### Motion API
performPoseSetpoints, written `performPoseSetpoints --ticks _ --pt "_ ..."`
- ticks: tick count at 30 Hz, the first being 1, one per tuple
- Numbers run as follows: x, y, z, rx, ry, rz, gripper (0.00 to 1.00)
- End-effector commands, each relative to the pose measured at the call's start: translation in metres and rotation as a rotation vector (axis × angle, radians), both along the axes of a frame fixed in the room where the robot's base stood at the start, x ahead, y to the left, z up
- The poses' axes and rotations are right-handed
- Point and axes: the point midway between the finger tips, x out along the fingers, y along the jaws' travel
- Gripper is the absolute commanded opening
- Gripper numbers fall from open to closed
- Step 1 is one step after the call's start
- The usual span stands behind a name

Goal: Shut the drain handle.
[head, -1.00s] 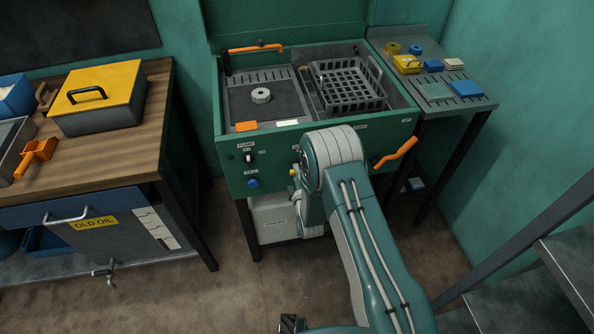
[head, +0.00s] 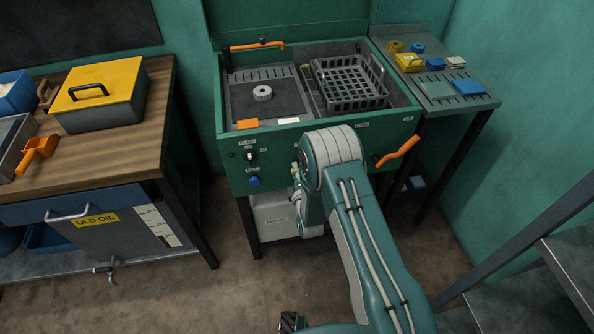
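An orange lever handle (head: 398,151) sticks out at the front right of the green washing cabinet (head: 225,176), angled up and to the right. No label for it is readable, so I cannot be sure it is the drain handle. A small metal tap (head: 111,270) also hangs under the grey tank marked OLD OIL (head: 100,240) at the left. My arm rises in front of the cabinet and bends down left of the lever.
A dark basket (head: 350,100) sits in the cabinet's top. A wooden bench (head: 130,130) with a yellow-lidded box (head: 97,90) stands left. A side shelf (head: 432,106) is at the right, with a stair rail (head: 520,245) nearer.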

Motion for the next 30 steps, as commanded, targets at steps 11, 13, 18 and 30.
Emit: performPoseSetpoints --ticks 11,13,18,30 --pt "-0.002 -0.004 0.002 0.003 -0.004 -0.007 0.57" --pt "-0.009 -0.006 0.002 0.003 -0.004 -0.007 0.57" --pt "-0.04 -0.013 0.001 0.0 -0.001 -0.006 0.57" --pt "-0.107 -0.03 0.0 0.0 -0.001 -0.004 0.57"
